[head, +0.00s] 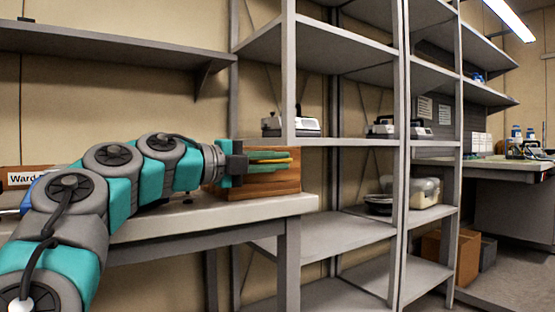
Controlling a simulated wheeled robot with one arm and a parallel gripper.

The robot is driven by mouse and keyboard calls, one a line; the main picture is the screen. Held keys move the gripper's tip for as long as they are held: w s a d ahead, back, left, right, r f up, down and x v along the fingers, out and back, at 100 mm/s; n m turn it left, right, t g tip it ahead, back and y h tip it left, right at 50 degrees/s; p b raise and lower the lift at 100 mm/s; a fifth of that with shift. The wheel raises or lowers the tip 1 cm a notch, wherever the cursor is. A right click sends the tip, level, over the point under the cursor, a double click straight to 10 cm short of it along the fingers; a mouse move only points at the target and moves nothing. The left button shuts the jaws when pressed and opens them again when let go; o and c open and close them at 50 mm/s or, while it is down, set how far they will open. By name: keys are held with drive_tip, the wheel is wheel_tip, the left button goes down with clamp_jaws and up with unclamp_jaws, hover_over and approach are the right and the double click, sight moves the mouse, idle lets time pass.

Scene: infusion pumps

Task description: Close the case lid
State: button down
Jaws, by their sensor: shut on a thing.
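My gripper (237,164) is at the left front of a wooden box (262,186) on the grey bench (230,209). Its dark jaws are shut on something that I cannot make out. Flat green and yellow pieces (268,157) show at the top of the box, just right of the jaws. I cannot tell whether the jaws touch them. I cannot pick out a case or its lid for certain. My arm hides much of the bench to the left.
A "Ward" sign (22,178) stands at the far left, partly behind my arm. A wall shelf (110,48) hangs above. Cardboard boxes (452,258) stand farther right.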

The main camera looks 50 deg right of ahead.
drive_tip(key=shift+f, duration=0.3)
drive_tip(key=c, duration=0.9)
unclamp_jaws()
drive_tip(key=shift+r, duration=0.1)
